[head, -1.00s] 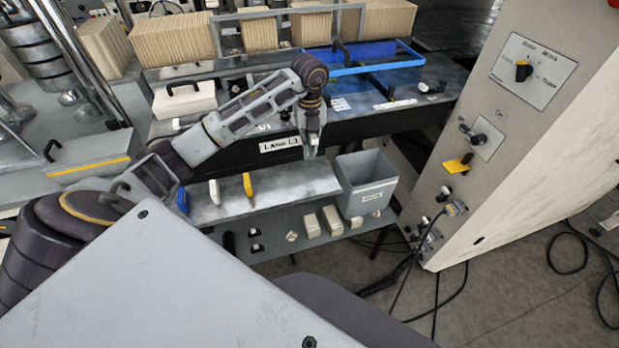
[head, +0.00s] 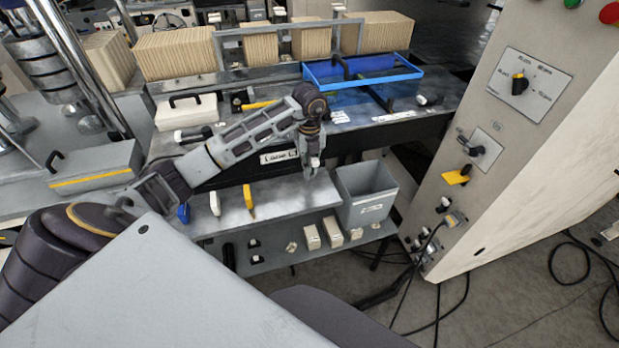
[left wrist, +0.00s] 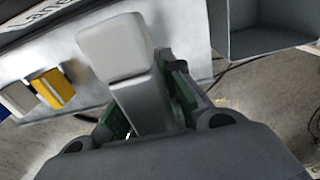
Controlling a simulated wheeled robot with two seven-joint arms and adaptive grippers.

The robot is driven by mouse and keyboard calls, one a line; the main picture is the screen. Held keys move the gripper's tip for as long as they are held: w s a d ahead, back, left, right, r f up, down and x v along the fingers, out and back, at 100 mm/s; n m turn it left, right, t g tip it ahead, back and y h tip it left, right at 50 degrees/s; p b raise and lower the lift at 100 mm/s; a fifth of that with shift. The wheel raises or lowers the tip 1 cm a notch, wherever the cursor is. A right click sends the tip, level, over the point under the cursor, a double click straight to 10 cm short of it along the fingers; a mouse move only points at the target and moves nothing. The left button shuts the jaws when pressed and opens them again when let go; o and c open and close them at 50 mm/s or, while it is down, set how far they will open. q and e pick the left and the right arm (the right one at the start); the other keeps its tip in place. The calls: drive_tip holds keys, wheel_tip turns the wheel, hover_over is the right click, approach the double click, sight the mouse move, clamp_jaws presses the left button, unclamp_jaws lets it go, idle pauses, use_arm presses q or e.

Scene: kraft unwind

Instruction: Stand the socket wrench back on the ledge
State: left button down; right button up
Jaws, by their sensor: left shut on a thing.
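My left gripper (head: 312,172) hangs above the right part of the grey ledge (head: 285,197), just left of the bin. In the left wrist view, my left gripper (left wrist: 150,105) is shut on a pale grey piece (left wrist: 115,48) with a broad, rounded block end and a narrower shaft between green pads. I take it for the socket wrench; its lower part is hidden by the gripper. I cannot tell whether it touches the ledge. A yellow-handled tool (head: 248,198), a white one (head: 214,198) and a blue one (head: 183,212) stand along the ledge to the left. My right gripper is not in view.
A grey bin (head: 366,205) stands right of the ledge. A lower shelf (head: 285,254) holds several small pale blocks. A lane label (head: 279,156) is behind the ledge. A blue tray (head: 405,80) lies above. A control cabinet (head: 505,160) stands at the right.

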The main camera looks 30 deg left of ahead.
use_arm(q)
wheel_tip(320, 180, down, 2)
drive_tip(key=shift+f, duration=0.1)
drive_tip(key=shift+f, duration=0.1)
drive_tip(key=shift+f+p, duration=0.45)
drive_tip(key=shift+f, duration=1.35)
drive_tip(key=shift+f, duration=0.2)
drive_tip(key=c, duration=1.5)
unclamp_jaws()
